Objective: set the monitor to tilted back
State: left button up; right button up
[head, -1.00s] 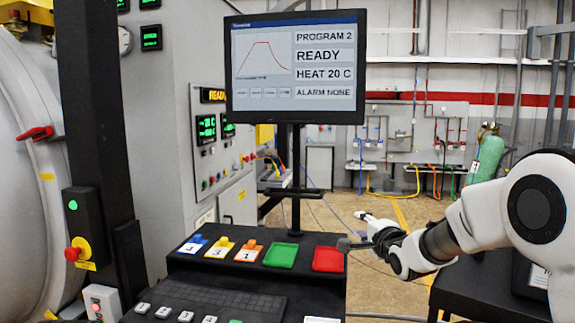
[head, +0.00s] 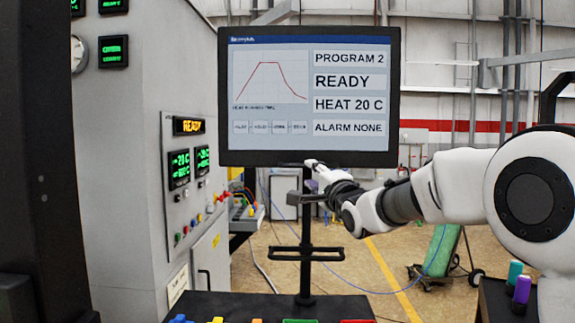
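The monitor (head: 309,95) is a dark-framed flat screen showing PROGRAM 2, READY, HEAT 20 C and ALARM NONE. It faces me on a dark post (head: 306,225) and looks about upright; a slight tilt is hard to judge. My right gripper (head: 303,181) comes in from the right, just under the monitor's lower edge and in front of the post. Its fingers are apart, with a pale upper tip close to the lower edge and a dark lower finger. Nothing shows between them, and I cannot tell whether it touches the monitor. My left gripper is out of view.
A crossbar handle (head: 306,254) sits on the post below my gripper. The black console (head: 240,303) with coloured trays is at the bottom. The grey control cabinet (head: 135,150) stands at left. Purple and teal spools (head: 522,290) stand at lower right.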

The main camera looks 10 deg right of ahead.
aim_at(304, 167)
jog(key=p+x, duration=0.2)
jog(key=x, duration=0.4)
jog(key=shift+w+p, duration=0.15)
jog(key=shift+p, duration=0.15)
jog(key=shift+s+d+r, duration=0.1)
jog(key=shift+s+r, duration=0.05)
jog(key=shift+s, duration=0.1)
jog(key=shift+s+d+r, duration=0.15)
jog(key=shift+s, duration=0.1)
jog(key=shift+c, duration=1.4)
jog(key=shift+s+r, duration=0.1)
jog(key=shift+s, duration=0.05)
grip_shut()
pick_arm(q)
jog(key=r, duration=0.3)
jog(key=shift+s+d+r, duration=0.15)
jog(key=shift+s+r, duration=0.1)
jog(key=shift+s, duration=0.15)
